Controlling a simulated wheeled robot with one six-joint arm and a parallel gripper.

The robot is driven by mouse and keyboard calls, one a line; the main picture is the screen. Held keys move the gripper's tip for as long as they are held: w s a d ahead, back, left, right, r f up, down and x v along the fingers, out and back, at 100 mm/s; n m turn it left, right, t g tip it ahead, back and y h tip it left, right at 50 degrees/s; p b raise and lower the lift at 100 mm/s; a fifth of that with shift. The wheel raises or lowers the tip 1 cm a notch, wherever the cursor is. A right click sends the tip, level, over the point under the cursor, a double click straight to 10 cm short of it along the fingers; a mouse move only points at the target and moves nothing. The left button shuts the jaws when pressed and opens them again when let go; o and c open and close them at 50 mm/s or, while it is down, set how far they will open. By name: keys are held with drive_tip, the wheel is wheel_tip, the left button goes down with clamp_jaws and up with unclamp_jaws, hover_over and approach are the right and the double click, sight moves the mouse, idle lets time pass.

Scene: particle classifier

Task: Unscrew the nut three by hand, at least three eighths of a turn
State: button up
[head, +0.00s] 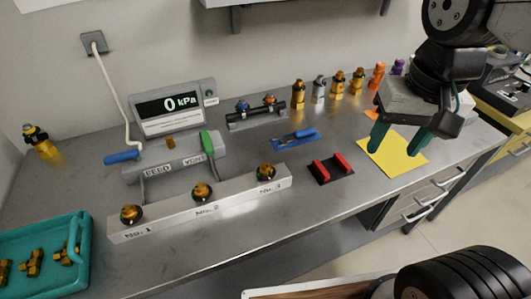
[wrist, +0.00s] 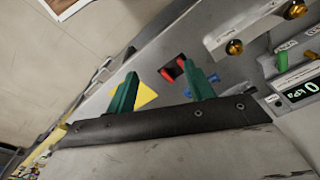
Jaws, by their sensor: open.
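The grey bar (head: 222,207) carries three brass fittings with dark and orange tops, over labels that start with "No." The rightmost fitting, which I take as nut three (head: 266,171), stands upright at the bar's right end. In the wrist view, nut three (wrist: 234,47) seems to be the fitting at the near end of the bar. My gripper (head: 397,141) is open and empty, its green fingers pointing down above the yellow sheet (head: 410,155). It is well to the right of nut three and apart from it. The wrist view shows the spread fingers (wrist: 160,75).
A red-walled black holder (head: 331,169) lies between the bar and the yellow sheet. Several fittings (head: 337,83) line the back. The gauge display (head: 165,105) reads 0 kPa. A teal tray (head: 82,279) is at the front left.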

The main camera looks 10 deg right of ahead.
drive_tip(key=w+a+f+m, duration=0.4)
drive_tip(key=w+a+m, duration=0.1)
drive_tip(key=w+a, duration=0.35)
drive_tip(key=m+g, duration=0.1)
drive_tip(key=m, duration=0.5)
hover_over(266, 164)
wheel_tip(266, 164, down, 8)
drive_tip(key=shift+s+f, duration=0.1)
wheel_tip(266, 164, down, 7)
drive_tip(key=shift+r, duration=0.1)
drive_tip(key=shift+f, duration=0.45)
drive_tip(key=c, duration=1)
